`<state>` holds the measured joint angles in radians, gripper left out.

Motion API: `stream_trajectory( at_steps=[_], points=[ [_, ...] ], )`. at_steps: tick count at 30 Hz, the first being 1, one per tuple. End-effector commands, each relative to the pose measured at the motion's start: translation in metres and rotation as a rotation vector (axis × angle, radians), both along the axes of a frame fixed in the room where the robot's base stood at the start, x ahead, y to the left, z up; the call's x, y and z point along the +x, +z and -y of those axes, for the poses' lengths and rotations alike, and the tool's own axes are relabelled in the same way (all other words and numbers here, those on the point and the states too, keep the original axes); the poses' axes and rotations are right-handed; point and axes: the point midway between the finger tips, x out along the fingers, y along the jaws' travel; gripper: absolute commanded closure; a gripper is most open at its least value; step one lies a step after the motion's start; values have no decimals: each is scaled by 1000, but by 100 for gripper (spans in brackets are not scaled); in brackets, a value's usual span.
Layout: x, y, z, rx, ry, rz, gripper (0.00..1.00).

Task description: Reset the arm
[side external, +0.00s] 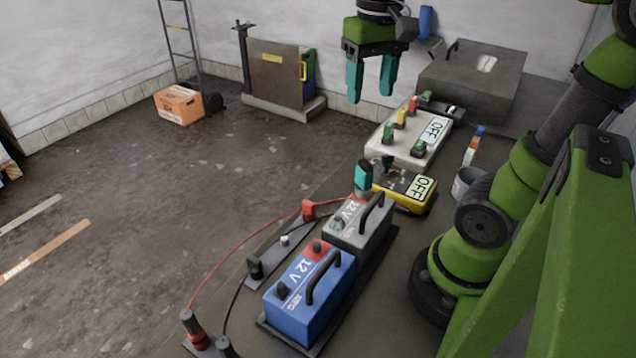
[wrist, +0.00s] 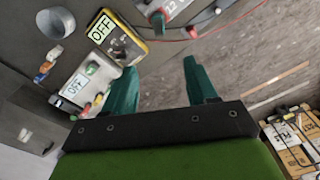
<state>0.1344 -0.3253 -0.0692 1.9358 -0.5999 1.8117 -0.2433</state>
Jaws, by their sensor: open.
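My gripper (side external: 371,78) is raised above the far part of the bench in the side view, its teal fingers apart with nothing between them. In the wrist view the same gripper (wrist: 163,90) shows a clear gap between its fingertips. Below and to the right of it in the side view is a white switch box (side external: 409,146) with coloured switches and an OFF label. A yellow box (side external: 409,197) with another OFF label sits nearer the camera. My gripper appears clear of both boxes.
A blue 12 V battery (side external: 306,303) and a grey one (side external: 352,235) stand in a tray, with red and black cables beside them. A grey cup (side external: 466,186) stands right of the yellow box. A dark lidded box (side external: 474,82) is at the back. An orange carton (side external: 179,105) is on the floor.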

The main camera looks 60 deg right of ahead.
Motion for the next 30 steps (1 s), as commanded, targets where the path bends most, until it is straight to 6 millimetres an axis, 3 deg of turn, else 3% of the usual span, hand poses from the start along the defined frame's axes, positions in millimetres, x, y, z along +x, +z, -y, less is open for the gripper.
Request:
stream_trajectory(
  at_steps=[4,8,16,30],
  points=[
    [11,-21,-9,5,48,116,43],
    [16,-40,-36,40,103,301,43],
    [3,-62,-85,130,149,594,43],
    [-2,-59,-90,135,170,611,43]
  ],
)
